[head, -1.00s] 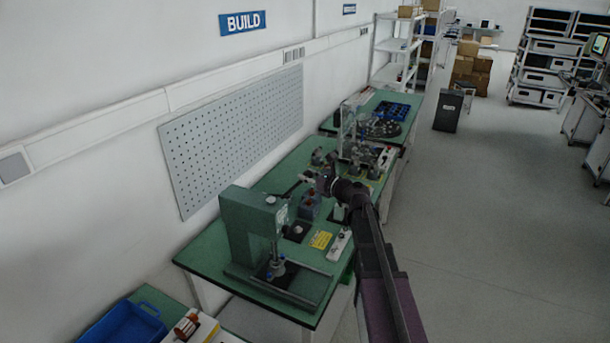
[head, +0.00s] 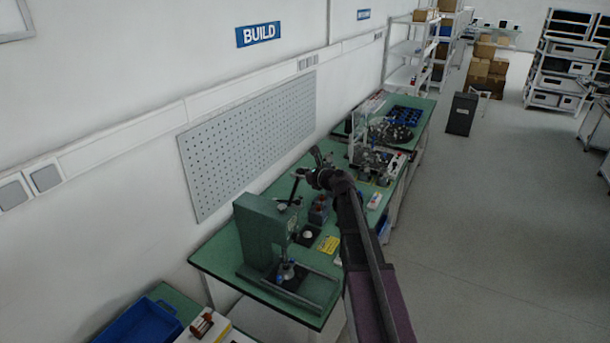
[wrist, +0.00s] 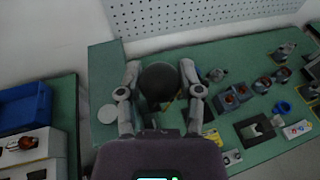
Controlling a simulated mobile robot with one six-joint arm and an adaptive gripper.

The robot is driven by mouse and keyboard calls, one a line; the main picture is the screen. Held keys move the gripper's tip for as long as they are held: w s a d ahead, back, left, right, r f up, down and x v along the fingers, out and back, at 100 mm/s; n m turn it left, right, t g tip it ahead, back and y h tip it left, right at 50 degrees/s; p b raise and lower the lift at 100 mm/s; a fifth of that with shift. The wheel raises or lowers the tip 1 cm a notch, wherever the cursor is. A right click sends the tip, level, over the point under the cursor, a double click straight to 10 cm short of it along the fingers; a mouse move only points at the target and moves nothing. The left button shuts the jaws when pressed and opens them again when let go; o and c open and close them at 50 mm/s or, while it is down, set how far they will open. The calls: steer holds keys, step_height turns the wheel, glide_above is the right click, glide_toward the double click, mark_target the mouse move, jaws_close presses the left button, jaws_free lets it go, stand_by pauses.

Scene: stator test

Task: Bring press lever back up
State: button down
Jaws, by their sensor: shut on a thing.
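The green arbor press (head: 262,235) stands on the near end of the green workbench. Its dark lever (head: 294,190) rises steeply from the top of the press toward my gripper (head: 308,170). In the wrist view, a dark round knob (wrist: 160,84) sits between the two fingers of my gripper (wrist: 160,70), which is shut on it. A metal fixture with blue parts (head: 288,270) sits on the press base under the ram.
The green workbench (head: 215,262) carries several small fixtures and a yellow label (head: 328,244) beyond the press. A grey pegboard (head: 250,140) hangs on the wall close by. A blue bin (head: 135,322) is at the near left. Open floor lies to the right.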

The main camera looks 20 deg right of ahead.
steer(key=w+a, duration=0.6)
steer(key=shift+a+r, duration=0.2)
steer(key=shift+r, duration=0.15)
steer(key=shift+c, duration=1.3)
jaws_free()
steer(key=shift+a, duration=0.1)
steer(key=shift+w+r+p, duration=0.1)
steer(key=shift+p, duration=0.2)
